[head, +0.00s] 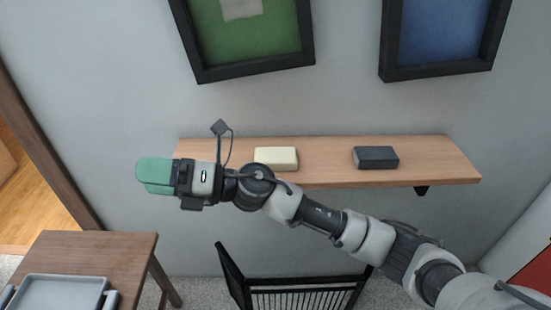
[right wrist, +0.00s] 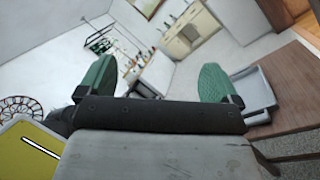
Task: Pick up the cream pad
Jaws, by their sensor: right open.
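The cream pad (head: 276,158) lies on a wooden wall shelf (head: 330,175), left of its middle, in the head view. My right arm crosses in front of the shelf from the lower right. My right gripper (head: 153,175) has green fingers and is left of the pad, near the shelf's left end, pointing left and away from it. In the right wrist view its two fingers (right wrist: 160,85) stand wide apart with nothing between them. The pad does not show in that view. My left gripper is not in view.
A dark grey block (head: 376,157) lies on the shelf, right of the pad. Two framed pictures (head: 250,40) hang above. A brown table (head: 95,255) with a grey tray (head: 60,290) stands at lower left. A black slatted rack (head: 300,295) is below the shelf.

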